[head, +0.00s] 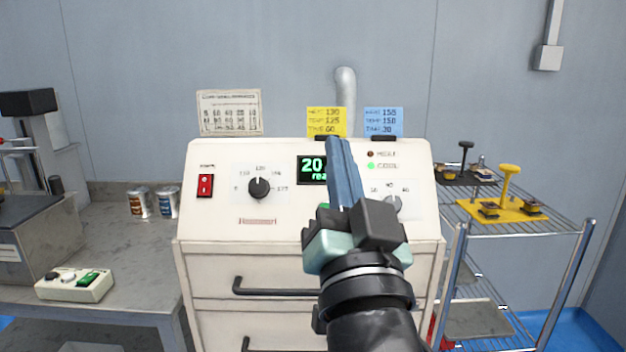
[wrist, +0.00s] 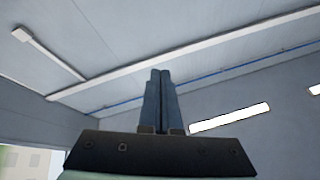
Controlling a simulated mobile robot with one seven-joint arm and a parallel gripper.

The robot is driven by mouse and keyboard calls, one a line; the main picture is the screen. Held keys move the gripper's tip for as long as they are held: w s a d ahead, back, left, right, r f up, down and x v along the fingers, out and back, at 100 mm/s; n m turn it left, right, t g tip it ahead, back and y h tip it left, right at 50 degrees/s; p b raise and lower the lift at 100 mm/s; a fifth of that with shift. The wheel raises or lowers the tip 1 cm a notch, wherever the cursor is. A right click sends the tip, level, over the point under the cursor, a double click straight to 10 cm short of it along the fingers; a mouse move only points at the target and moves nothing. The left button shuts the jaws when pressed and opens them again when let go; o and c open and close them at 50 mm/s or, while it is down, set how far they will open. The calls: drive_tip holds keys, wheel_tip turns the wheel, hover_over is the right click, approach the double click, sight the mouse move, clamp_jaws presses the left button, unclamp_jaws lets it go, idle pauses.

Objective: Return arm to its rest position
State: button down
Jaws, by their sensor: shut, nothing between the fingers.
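My gripper (head: 336,142) shows in the head view in front of the white machine's control panel, its blue fingers pointing up and away. The wrist view shows the two fingers (wrist: 160,75) pressed together with nothing between them, facing the ceiling and upper wall. The white coil winder cabinet (head: 280,212) stands behind my gripper. Its red switch (head: 205,186), left dial (head: 259,188) and right dial (head: 393,204) show. My gripper partly hides the green-lit display (head: 311,170), which starts with "20". The green light by "COOL" (head: 371,166) is lit.
A grey bench (head: 120,240) at left holds two cans (head: 153,203) and a small control box (head: 75,286). A wire shelf cart (head: 525,222) at right carries a yellow fixture (head: 503,205) and a black one (head: 462,172). Drawer handles (head: 275,287) stick out below the panel.

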drive_tip(key=s+a+r+n+t+h, duration=0.2)
drive_tip(key=s+a+r+n+t, duration=0.15)
drive_tip(key=s+r, duration=0.95)
wheel_tip(320, 180, up, 21)
drive_tip(key=p, duration=2.1)
drive_tip(key=shift+w+d+p, duration=0.25)
drive_tip(key=shift+p, duration=0.05)
drive_tip(key=shift+f+t, duration=0.1)
drive_tip(key=shift+t, duration=0.15)
